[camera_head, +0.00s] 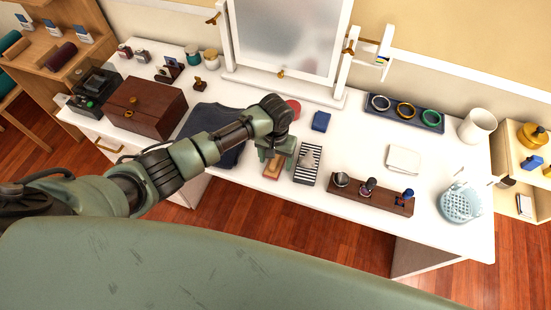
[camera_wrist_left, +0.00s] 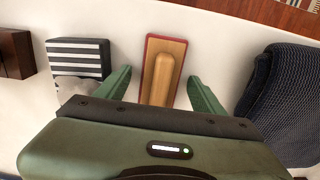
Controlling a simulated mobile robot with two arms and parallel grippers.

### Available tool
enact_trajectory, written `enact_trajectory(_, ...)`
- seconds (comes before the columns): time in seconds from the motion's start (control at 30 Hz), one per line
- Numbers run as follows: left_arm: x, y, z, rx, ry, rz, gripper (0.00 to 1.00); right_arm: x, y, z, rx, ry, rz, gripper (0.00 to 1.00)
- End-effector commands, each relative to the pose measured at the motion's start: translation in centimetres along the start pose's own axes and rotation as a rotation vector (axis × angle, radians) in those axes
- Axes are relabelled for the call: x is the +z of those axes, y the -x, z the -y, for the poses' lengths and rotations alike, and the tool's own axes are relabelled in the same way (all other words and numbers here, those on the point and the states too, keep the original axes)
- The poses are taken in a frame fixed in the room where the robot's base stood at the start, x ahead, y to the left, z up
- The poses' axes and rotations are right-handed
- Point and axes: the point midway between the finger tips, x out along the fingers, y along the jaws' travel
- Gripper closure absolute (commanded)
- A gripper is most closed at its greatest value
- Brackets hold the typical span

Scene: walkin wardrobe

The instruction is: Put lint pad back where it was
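The lint pad, a tan wooden handle on a red-edged base, lies on the white table near its front edge (camera_head: 272,170). It also shows in the left wrist view (camera_wrist_left: 164,68), between the two fingers. My left gripper (camera_head: 275,154) is just above and behind the pad. In the left wrist view (camera_wrist_left: 160,92) its green fingers are apart, one on each side of the pad, with white table showing between each finger and the pad. The gripper hides part of the pad in the head view. My right gripper is not in view.
A black-and-white striped box (camera_head: 306,168) lies close right of the pad, and a folded dark garment (camera_head: 215,120) lies left. Nearby are a blue box (camera_head: 321,121), a red round item (camera_head: 293,108) and a wooden stand (camera_head: 371,195). The mirror (camera_head: 288,40) stands behind.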

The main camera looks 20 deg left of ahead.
Motion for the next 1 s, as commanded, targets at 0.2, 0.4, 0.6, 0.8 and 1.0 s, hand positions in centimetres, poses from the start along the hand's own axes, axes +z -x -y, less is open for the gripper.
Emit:
enact_trajectory(0.2,0.0,0.4,0.0,-0.001,0.0,-0.001,0.31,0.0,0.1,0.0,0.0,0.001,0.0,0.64)
enact_trajectory(0.4,-0.1,3.1,0.0,0.002,-0.002,-0.005,0.31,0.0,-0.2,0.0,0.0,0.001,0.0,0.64)
enact_trajectory(0.6,-0.1,7.5,0.0,0.002,0.0,-0.005,0.31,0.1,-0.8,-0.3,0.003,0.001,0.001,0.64)
enact_trajectory(0.8,-0.1,10.9,0.0,0.001,0.001,-0.003,0.31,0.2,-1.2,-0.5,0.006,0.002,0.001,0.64)
enact_trajectory(1.0,-0.1,12.3,0.0,0.001,0.0,-0.001,0.31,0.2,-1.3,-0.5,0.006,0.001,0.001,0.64)
